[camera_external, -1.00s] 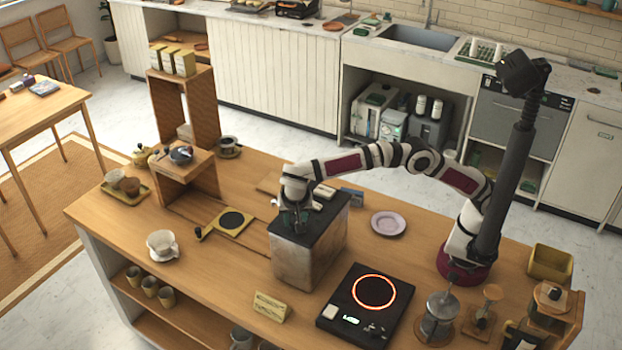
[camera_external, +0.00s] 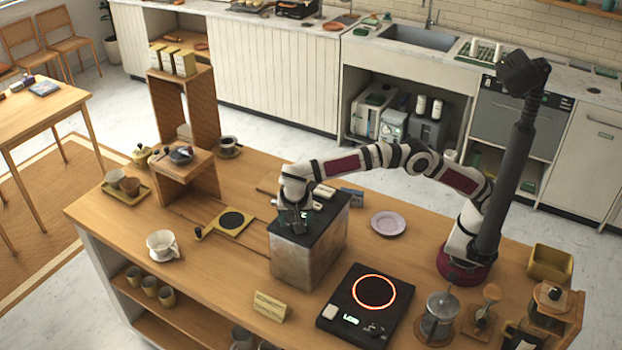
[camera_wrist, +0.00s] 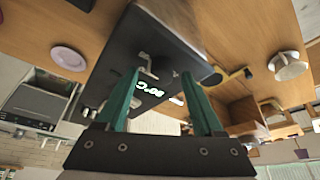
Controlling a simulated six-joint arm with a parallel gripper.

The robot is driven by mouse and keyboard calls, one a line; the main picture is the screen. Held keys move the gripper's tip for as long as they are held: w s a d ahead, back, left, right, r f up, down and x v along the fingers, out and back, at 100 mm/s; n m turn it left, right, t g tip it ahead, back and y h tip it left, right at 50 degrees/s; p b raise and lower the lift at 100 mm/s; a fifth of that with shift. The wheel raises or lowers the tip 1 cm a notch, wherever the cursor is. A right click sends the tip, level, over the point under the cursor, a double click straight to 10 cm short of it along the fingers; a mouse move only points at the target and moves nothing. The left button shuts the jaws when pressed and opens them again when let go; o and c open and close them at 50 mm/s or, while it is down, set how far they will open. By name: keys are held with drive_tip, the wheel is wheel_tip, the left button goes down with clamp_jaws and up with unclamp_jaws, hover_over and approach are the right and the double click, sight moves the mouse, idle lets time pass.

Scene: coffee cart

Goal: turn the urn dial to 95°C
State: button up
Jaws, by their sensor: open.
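The urn (camera_external: 308,252) is a box with grey metal sides and a dark top, standing on the wooden counter. In the wrist view its dark top (camera_wrist: 120,50) carries a small metal dial handle (camera_wrist: 146,68) and a glowing display (camera_wrist: 150,88), upside down and too small to read surely. My gripper (camera_external: 298,226) points down over the urn's top. In the wrist view my gripper (camera_wrist: 160,75) has its two green fingers spread apart, with nothing held between them. The dial handle appears between the fingertips, nearer the left one; I cannot tell whether they touch.
A black hot plate (camera_external: 345,297) with a glowing orange ring stands right of the urn. A lilac plate (camera_external: 388,223) lies behind it. Counter around the cup is clear.

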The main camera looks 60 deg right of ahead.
drive_tip(key=v, duration=0.6)
drive_tip(key=shift+a+r, duration=0.1)
drive_tip(key=shift+s+a+r, duration=0.2)
drive_tip(key=shift+r, duration=0.3)
